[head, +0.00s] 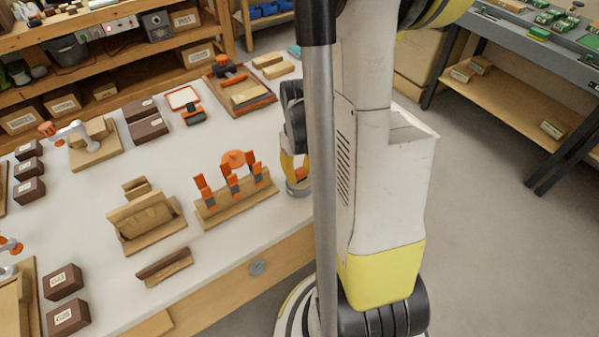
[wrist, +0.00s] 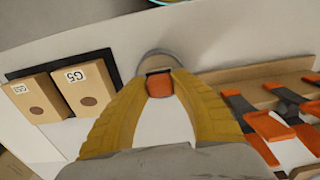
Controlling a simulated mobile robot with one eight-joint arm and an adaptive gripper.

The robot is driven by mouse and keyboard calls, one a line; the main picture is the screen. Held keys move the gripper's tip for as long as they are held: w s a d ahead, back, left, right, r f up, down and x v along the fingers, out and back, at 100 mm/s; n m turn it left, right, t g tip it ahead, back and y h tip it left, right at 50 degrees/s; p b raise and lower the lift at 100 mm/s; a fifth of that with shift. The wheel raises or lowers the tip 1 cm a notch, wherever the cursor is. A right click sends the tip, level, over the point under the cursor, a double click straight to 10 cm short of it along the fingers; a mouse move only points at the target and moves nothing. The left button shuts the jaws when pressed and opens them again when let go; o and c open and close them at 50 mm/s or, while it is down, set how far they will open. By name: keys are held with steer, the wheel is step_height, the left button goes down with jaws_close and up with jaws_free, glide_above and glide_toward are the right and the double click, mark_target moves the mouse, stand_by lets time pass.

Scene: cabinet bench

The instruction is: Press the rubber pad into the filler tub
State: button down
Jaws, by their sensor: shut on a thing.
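My gripper (wrist: 160,74) has two yellow fingers closed on a small orange piece with a dark edge (wrist: 159,86), which looks like the rubber pad's holder. The pad's working face is hidden. A round grey rim, apparently the filler tub (wrist: 178,56), shows just beyond the fingertips in the wrist view. In the head view my gripper (head: 291,162) points down at the tub (head: 299,190), near the bench's right edge. The orange piece (head: 302,173) sits at or over the tub's opening. I cannot tell whether it touches the filler.
A wooden rack (head: 238,206) with several upright orange-handled tools stands just left of the tub. Two light blocks (head: 273,69) lie behind. A wooden tray (head: 240,92) holds more tools.

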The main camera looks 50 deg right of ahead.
mark_target(300, 170)
stand_by(0.6)
step_height(300, 170, up, 7)
steer(key=p, duration=0.5)
stand_by(0.9)
